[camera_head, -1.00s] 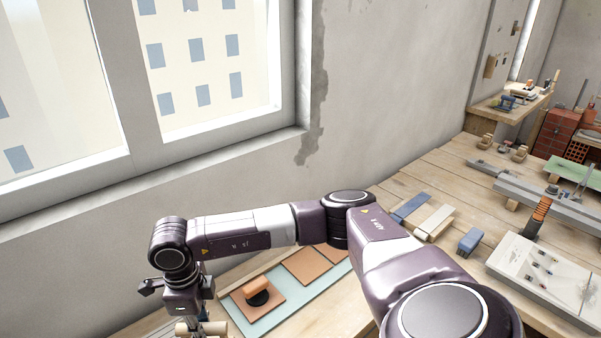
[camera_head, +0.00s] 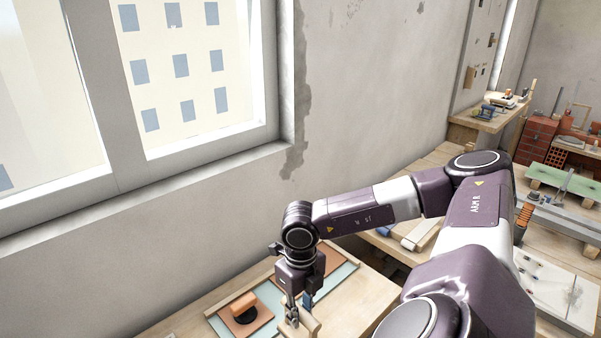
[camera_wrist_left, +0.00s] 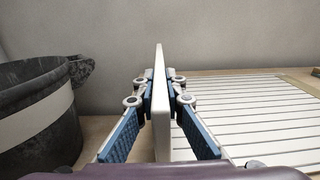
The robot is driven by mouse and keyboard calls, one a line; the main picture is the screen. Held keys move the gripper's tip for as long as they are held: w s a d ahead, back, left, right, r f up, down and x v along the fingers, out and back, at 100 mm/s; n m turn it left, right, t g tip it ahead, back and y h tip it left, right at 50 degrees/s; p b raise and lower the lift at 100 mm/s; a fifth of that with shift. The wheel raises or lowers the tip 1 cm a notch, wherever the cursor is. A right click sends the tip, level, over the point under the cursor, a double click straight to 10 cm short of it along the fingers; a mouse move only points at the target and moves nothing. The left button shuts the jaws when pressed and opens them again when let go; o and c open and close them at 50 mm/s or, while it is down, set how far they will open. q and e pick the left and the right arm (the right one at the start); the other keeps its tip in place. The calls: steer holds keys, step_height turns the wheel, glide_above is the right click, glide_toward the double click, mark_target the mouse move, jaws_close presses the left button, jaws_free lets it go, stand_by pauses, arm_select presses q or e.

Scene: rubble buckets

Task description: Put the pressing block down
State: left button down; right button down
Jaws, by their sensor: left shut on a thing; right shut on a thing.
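My right gripper (camera_head: 298,308) is low in the middle of the head view, at the right part of a pale green mat. It is shut on a pale wooden block (camera_head: 313,325), which I take for the pressing block; my fingers hide part of it. I cannot tell whether the block touches the surface below. In the left wrist view my left gripper (camera_wrist_left: 160,100) is shut on a thin white board (camera_wrist_left: 161,105), held upright and seen edge-on between blue finger pads.
The pale green mat (camera_head: 217,324) carries orange tiles. An orange block with a dark base (camera_head: 243,306) sits on the left tile (camera_head: 262,320). Bare wood lies right of the mat. In the left wrist view, a dark bucket (camera_wrist_left: 38,125) stands left and a slatted white panel (camera_wrist_left: 245,112) lies right.

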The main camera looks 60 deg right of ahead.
mark_target(301, 333)
step_height(301, 333, down, 9)
steer(key=shift+r, duration=0.2)
stand_by(0.3)
steer(key=c, duration=1.7)
jaws_free()
steer(key=shift+f, duration=0.1)
step_height(301, 333, up, 12)
steer(key=shift+r, duration=0.15)
steer(key=shift+o, duration=0.6)
